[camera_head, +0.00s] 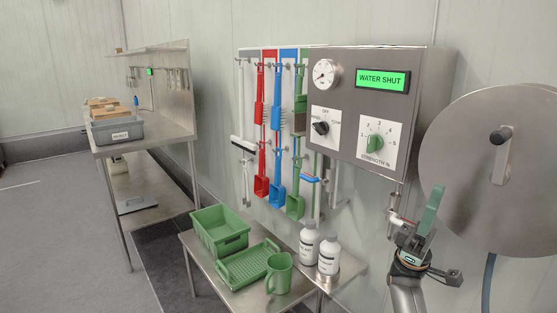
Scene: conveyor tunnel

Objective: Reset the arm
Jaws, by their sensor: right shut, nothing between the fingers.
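My right gripper (410,240) is low at the right, on my grey arm that comes up from the bottom edge. Its fingers are shut with nothing between them. It is close to a valve with a green lever (432,212), which stands tilted upward. I cannot tell whether the fingers touch the valve. Above it on the wall is a grey control box (375,115) with a gauge, a black knob (320,128), a green knob (375,143) and a lit display (382,80) reading "WATER SHUT". My left gripper is not in view.
A round steel hose reel (460,170) is close on the right. A steel table (205,262) below holds a green crate (220,232), a green tray (247,265), a green jug (279,275) and two white bottles (328,254). Colored brushes and scoops (277,175) hang behind.

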